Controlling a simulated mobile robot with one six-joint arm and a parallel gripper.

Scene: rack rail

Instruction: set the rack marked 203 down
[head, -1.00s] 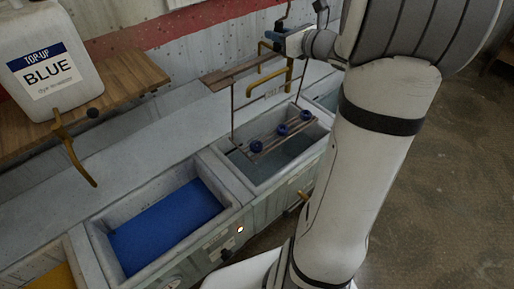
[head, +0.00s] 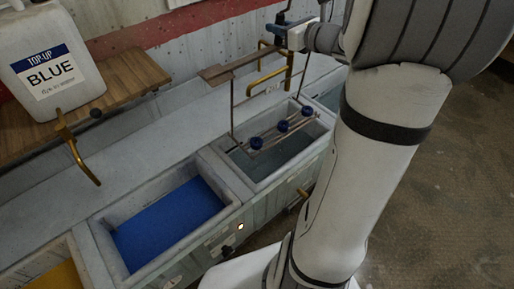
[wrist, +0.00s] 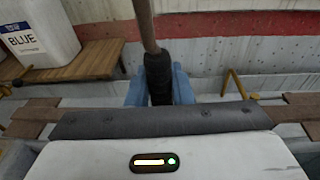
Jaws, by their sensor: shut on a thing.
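My gripper (head: 291,36) is shut on the dark grip of a hanging rack, at the upper middle of the head view. In the wrist view the blue fingers (wrist: 160,88) close around this dark grip (wrist: 159,78), with a brown rod rising from it. The lower part hangs at the mouth of the basin with grey liquid (head: 268,165). I cannot tell whether it touches the basin. No number is readable on the rack.
A basin with blue liquid (head: 170,222) lies to the left, and one with yellow (head: 52,280) at the lower left. A white jug marked BLUE (head: 52,72) stands on a wooden shelf (head: 135,85). Brass hooks or pipes (head: 78,150) project nearby.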

